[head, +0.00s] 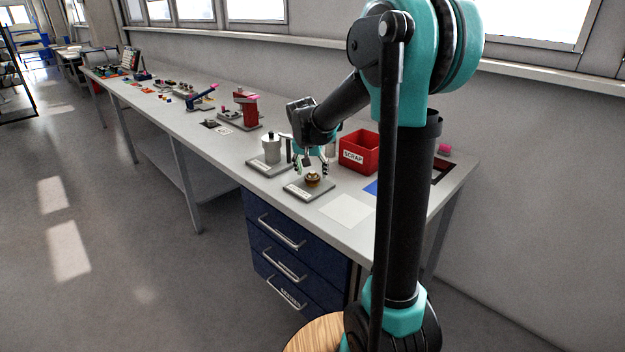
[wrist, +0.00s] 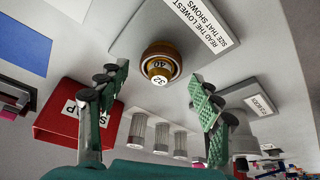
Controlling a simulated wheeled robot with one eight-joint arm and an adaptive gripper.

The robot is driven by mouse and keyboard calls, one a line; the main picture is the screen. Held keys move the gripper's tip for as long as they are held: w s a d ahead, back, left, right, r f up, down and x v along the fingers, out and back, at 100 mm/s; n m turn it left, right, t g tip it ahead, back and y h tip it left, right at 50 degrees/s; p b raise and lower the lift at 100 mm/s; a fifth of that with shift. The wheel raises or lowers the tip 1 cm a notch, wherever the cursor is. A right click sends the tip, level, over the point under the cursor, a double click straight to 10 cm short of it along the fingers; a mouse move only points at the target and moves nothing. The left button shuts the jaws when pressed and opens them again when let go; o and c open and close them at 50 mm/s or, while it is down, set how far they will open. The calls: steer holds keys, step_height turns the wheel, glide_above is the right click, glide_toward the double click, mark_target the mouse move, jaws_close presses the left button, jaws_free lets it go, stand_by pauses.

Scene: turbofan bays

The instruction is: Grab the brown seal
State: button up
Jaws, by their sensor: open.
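A small round brown-and-gold stack (head: 312,179) sits on a grey plate (head: 295,190) near the bench's front edge. In the wrist view the stack (wrist: 161,60) shows brown and gold rings with the numbers 40 and 32. I cannot tell which ring is the brown seal.
A red SCRAP bin (head: 360,150) stands to the right, behind the plate. A second grey plate with a silver cylinder (head: 271,147) is at the left. A white sheet (head: 347,210) and a blue one (head: 371,188) lie to the right. A red press (head: 246,107) stands farther back.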

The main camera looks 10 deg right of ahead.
steer(key=shift+x, duration=0.8)
steer(key=shift+c, duration=0.2)
steer(key=c, duration=1.1)
steer(key=shift+o, duration=0.2)
steer(key=shift+r, duration=0.15)
